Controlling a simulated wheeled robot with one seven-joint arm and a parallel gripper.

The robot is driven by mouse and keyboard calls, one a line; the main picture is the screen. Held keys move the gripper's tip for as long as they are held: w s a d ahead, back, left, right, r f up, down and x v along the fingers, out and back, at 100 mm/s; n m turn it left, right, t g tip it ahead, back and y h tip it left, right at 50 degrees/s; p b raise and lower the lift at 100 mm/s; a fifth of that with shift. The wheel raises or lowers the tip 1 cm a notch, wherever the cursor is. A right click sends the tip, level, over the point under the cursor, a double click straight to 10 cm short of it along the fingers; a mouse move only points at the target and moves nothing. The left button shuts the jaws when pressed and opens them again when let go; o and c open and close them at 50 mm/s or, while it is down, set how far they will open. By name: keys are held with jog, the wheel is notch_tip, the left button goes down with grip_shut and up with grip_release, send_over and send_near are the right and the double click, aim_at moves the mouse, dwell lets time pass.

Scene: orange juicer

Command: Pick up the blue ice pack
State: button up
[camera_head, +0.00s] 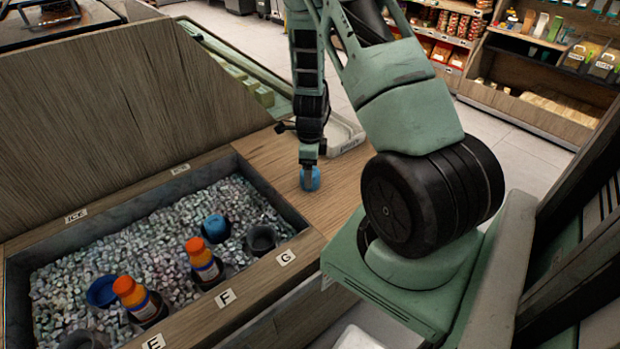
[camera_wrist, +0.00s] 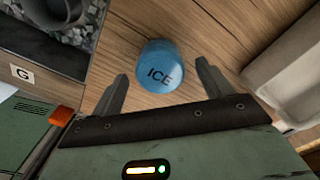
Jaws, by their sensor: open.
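The blue ice pack (camera_wrist: 160,66) is a small rounded blue piece marked "ICE". It rests on the wooden counter (camera_wrist: 215,25), to the right of the ice bin. In the wrist view my gripper (camera_wrist: 160,80) is open, with one finger on each side of the pack's near part and visible gaps to both. In the head view the ice pack (camera_head: 310,178) shows directly below my gripper (camera_head: 309,172), whose fingers partly cover it. I cannot tell the exact height of the fingertips over the counter.
The ice bin (camera_head: 150,187) holds crushed ice, two orange-capped bottles (camera_head: 203,262) (camera_head: 138,298), a blue item (camera_head: 215,228), a blue bowl (camera_head: 102,291) and a dark cup (camera_head: 261,241). A pale tray (camera_head: 345,134) lies behind the pack. A wooden panel (camera_head: 120,105) stands at the left.

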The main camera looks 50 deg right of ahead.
jog(key=shift+f, duration=0.6)
jog(key=c, duration=1.1)
jog(key=shift+r, duration=0.1)
jog(key=shift+c, duration=0.2)
